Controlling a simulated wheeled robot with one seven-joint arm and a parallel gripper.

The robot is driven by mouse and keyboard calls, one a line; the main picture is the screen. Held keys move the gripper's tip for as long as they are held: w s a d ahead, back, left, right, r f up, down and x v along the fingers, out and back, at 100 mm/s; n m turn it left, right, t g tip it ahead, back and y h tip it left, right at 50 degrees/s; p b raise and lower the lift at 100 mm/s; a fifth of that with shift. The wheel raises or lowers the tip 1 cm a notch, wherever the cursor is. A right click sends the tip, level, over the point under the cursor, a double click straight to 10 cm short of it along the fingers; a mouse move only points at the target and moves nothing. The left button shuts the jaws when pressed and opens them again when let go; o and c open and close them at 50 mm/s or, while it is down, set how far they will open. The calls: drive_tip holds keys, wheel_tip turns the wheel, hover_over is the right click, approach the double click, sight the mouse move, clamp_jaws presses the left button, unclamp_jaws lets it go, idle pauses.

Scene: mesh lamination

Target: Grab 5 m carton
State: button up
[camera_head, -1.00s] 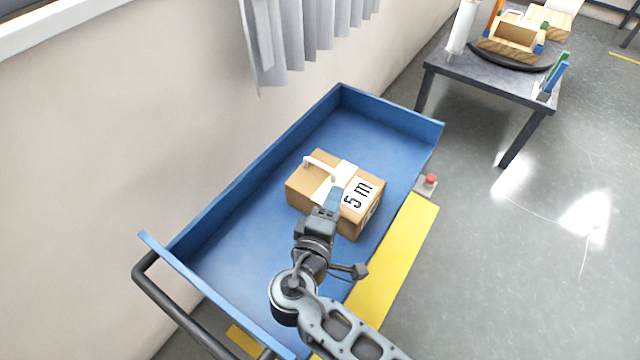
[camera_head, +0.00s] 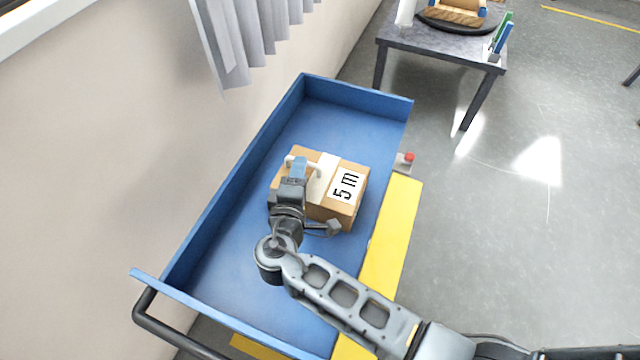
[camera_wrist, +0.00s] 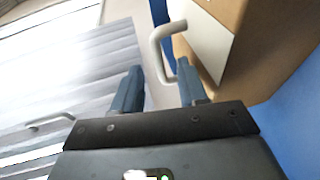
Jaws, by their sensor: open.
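The 5 m carton (camera_head: 347,188) is a brown box with a white band, a "5 m" label and a white handle on its left part. It sits in the blue cart (camera_head: 226,248). My gripper (camera_head: 299,166) is over the left part of the carton, close to the handle, and partly hides it. In the wrist view the two blue fingers (camera_wrist: 160,88) are apart. The white handle (camera_wrist: 160,45) shows between and just beyond the fingertips, and the carton (camera_wrist: 268,45) is at the upper right. I cannot tell whether a finger touches the handle.
The cart has raised blue walls and a dark push bar (camera_head: 175,330). A yellow strip (camera_head: 392,240) and a red button (camera_head: 409,157) are along its right side. A grey table (camera_head: 440,45) stands behind at right. A curtain (camera_head: 240,40) hangs at the wall.

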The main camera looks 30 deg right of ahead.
drive_tip(key=shift+x, duration=1.3)
drive_tip(key=shift+c, duration=0.3)
clamp_jaws()
